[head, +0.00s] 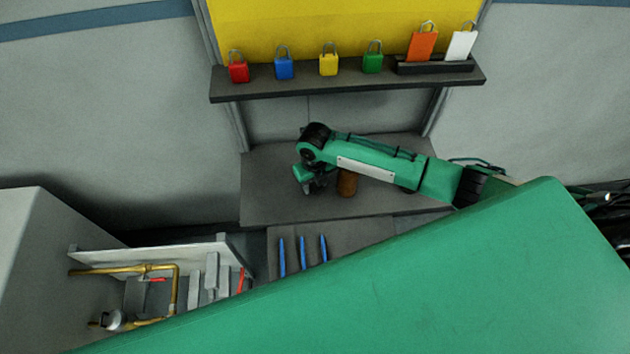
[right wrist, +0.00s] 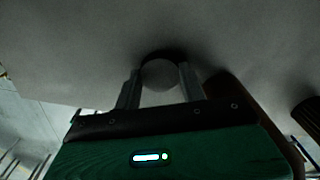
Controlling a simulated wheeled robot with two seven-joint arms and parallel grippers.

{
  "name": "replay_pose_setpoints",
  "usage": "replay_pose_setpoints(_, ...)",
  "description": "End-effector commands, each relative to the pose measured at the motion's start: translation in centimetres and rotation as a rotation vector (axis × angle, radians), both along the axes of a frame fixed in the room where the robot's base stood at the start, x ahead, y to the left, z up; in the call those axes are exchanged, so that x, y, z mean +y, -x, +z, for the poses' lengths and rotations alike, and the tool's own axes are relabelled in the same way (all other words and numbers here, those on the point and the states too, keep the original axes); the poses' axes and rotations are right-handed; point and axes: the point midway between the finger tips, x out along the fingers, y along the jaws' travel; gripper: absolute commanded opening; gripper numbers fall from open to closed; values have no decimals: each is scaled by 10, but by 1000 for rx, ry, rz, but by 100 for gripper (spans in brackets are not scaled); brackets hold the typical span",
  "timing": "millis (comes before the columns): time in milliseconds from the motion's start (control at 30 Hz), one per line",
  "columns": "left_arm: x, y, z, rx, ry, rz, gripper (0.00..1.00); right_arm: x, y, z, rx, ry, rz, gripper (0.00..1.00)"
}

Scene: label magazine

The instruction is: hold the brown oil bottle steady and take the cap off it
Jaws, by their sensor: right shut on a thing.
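A brown cylinder (head: 347,182), which looks like the oil bottle, stands on the grey bench beneath my right arm, just right of the gripper. The arm hides its upper part. My right gripper (head: 314,188) points down over the bench. In the right wrist view its fingers (right wrist: 160,88) are shut on a small round dark-rimmed grey thing (right wrist: 160,74) that looks like a cap. I cannot tell whether it touches a bottle. Brown shapes (right wrist: 243,105) show to the right of the fingers there, partly hidden by the gripper body. My left gripper is not in view.
The grey bench (head: 268,185) is clear left of the gripper. Blue strips (head: 303,254) lie in front. Brass piping (head: 150,268) is at lower left.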

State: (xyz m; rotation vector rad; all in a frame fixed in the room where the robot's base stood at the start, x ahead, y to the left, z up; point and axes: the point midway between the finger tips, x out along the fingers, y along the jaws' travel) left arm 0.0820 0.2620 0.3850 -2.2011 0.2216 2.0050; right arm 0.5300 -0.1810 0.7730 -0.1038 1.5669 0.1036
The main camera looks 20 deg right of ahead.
Motion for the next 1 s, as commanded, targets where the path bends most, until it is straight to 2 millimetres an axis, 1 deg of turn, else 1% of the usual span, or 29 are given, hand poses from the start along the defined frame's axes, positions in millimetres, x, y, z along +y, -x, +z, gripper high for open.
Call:
replay_pose_setpoints(167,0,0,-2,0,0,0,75,0,0,-3,0,1,0,14)
replay_pose_setpoints(200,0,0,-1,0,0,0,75,0,0,-3,0,1,0,47)
replay_pose_setpoints(267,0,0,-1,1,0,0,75,0,0,-2,0,1,0,59)
replay_pose_setpoints(300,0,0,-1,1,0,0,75,0,0,-2,0,0,0,63)
replay_pose_setpoints(533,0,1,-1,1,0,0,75,0,0,-2,0,0,0,63)
replay_pose_setpoints(667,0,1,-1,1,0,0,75,0,0,4,-1,0,0,63)
replay_pose_setpoints(767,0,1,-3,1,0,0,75,0,-1,17,-4,-2,0,63)
replay_pose_setpoints(867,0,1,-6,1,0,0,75,0,-1,37,-5,0,1,63)
replay_pose_setpoints(1000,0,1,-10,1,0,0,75,0,-1,68,-5,0,1,63)
